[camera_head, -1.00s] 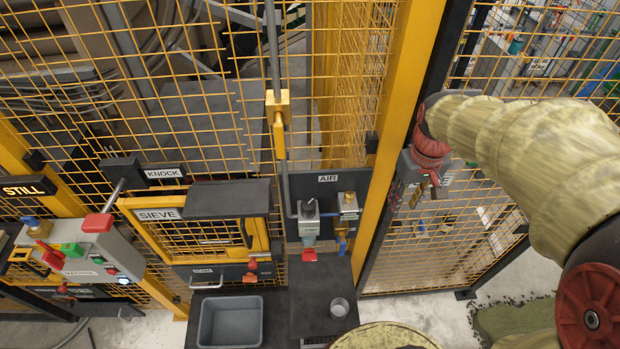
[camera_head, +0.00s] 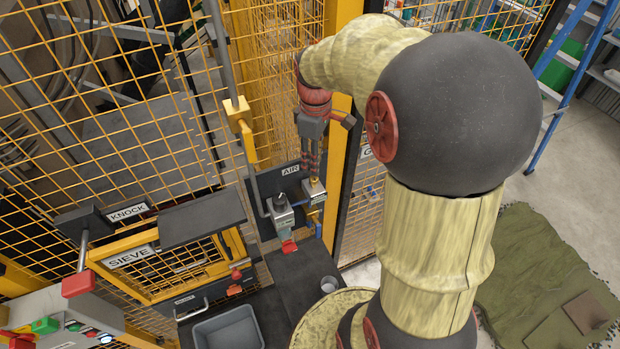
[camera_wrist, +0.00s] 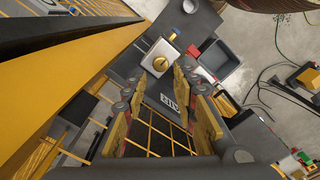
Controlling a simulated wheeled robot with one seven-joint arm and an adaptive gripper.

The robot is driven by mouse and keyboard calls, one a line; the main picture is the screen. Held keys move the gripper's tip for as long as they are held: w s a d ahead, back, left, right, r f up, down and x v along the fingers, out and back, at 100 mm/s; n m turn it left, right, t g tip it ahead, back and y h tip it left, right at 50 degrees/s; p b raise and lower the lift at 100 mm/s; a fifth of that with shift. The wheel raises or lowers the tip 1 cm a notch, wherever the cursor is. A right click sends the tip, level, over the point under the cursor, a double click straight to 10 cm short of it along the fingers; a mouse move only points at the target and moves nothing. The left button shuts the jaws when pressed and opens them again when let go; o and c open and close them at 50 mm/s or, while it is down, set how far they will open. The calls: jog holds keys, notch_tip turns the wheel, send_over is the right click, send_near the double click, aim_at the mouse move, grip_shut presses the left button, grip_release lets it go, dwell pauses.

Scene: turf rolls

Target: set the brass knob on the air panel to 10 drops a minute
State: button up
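The brass knob (camera_wrist: 160,63) sits on a pale square block on the air panel (camera_wrist: 168,103), just beyond my fingertips in the wrist view. In the head view the block (camera_head: 314,198) shows at the panel's right side, and my fingers largely cover the knob. My gripper (camera_wrist: 157,80) is open, its two fingers apart with nothing between them. It also shows in the head view (camera_head: 312,168), pointing down at the knob. I see a gap to the knob in the wrist view, but cannot tell its depth. The drop scale is not readable.
A second unit with a red tab (camera_head: 289,246) stands left of the knob block. Below are a dark shelf with a small cup (camera_head: 328,284) and a grey bin (camera_head: 229,332). A yellow post (camera_head: 340,30) stands close beside my wrist. Mesh fencing lies behind.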

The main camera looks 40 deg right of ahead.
aim_at(314, 178)
jog(key=shift+a+f+n, duration=0.1)
jog(key=shift+f+n, duration=0.2)
jog(key=shift+f, duration=0.2)
notch_tip(314, 178, down, 7)
jog(key=shift+r+p, duration=0.1)
jog(key=shift+p, duration=0.4)
jog(key=shift+c, duration=0.5)
grip_shut()
